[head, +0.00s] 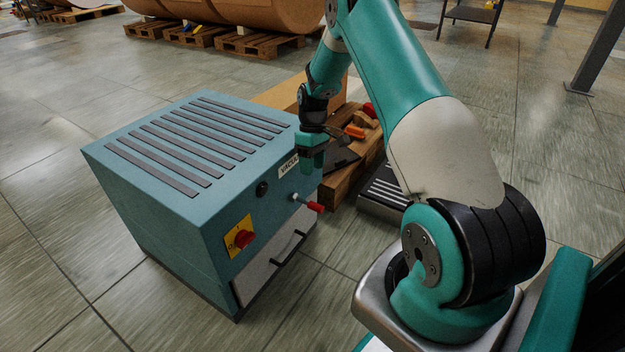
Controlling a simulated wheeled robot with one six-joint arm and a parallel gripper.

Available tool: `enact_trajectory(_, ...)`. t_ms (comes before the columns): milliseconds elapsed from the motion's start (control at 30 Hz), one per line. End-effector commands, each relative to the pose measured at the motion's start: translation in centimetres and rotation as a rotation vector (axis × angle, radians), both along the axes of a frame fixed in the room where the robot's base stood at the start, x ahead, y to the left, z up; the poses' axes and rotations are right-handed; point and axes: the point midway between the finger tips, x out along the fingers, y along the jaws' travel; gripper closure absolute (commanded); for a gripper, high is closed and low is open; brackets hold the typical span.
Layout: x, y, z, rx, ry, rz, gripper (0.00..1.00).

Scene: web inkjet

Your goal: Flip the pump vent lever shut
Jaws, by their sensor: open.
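The vacuum pump (180,170) is a teal cabinet with dark slots on top, standing on the floor left of my arm. Its vent lever (311,204) has a red grip and sticks out from the front face on a pale stem, below a partly covered label (288,164). My gripper (312,168) hangs above the lever, close to the cabinet's top right corner, with its fingers pointing down. It looks empty and apart from the lever. The gap between the fingers is hard to see from here.
A red knob on a yellow plate (240,238) and a black-handled drawer (275,262) share the pump's front. A wooden pallet (345,178) with orange and red items stands behind my gripper. Large brown rolls on pallets (255,44) stand at the back. Floor at left is clear.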

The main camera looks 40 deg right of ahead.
Motion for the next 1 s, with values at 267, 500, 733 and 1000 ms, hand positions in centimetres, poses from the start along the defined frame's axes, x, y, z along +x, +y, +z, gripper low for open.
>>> enact_trajectory(267,0.9,-0.9,4.2,0.0,-0.001,-0.001,0.5)
enact_trajectory(500,1.0,-1.1,4.6,0.0,0.001,-0.001,0.5)
enact_trajectory(733,1.1,-0.7,4.9,-0.001,-0.003,0.003,0.73)
enact_trajectory(1000,0.8,9.9,14.0,-0.01,-0.094,0.087,1.0)
